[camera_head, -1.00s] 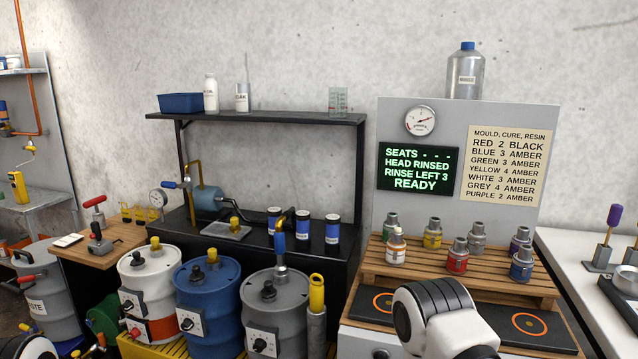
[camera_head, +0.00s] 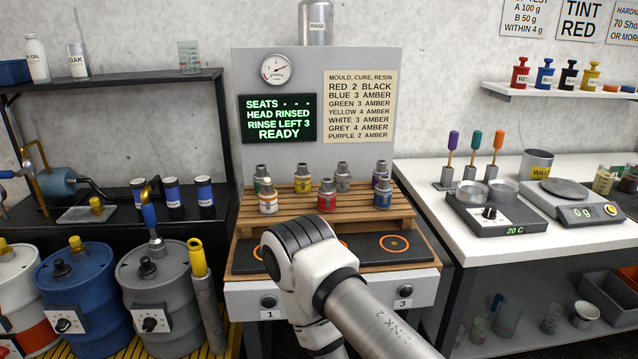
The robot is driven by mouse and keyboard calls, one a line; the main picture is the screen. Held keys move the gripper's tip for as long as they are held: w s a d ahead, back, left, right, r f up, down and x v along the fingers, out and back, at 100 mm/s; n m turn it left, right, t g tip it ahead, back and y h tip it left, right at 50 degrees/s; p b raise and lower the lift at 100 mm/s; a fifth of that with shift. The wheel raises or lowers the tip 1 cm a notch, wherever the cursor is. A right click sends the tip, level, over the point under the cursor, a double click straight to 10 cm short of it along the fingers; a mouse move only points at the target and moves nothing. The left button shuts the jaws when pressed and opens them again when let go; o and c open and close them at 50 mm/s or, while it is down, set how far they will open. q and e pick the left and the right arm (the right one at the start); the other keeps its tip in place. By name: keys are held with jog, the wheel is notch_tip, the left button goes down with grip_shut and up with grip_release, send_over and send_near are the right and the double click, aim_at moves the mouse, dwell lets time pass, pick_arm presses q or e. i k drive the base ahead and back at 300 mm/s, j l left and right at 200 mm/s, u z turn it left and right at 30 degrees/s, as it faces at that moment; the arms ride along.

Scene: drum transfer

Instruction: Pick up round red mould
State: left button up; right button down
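The round red mould (camera_head: 326,195) is a small jar-like piece with a grey metal top. It stands upright in the front row of the slatted wooden rack (camera_head: 245,222), between a white-and-orange mould (camera_head: 268,198) and a blue mould (camera_head: 382,193). Behind are green (camera_head: 264,178), yellow (camera_head: 303,178), grey (camera_head: 343,177) and purple (camera_head: 379,172) moulds. My white and black arm link crosses the front of the bench below the rack. Neither gripper shows, and nothing visibly touches the red mould.
Below the rack is a dark strip with orange-ringed seats (camera_head: 394,243); my arm hides its middle. Drums (camera_head: 168,310) stand at left. A white table (camera_head: 430,200) at right carries a hot plate (camera_head: 490,215) and a scale (camera_head: 575,213). A screen (camera_head: 278,118) reads READY.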

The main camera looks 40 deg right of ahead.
aim_at(326, 193)
jog(key=l+z, duration=0.1)
jog(key=z, duration=0.85)
jog(key=l+z, duration=0.15)
jog(key=z, duration=0.35)
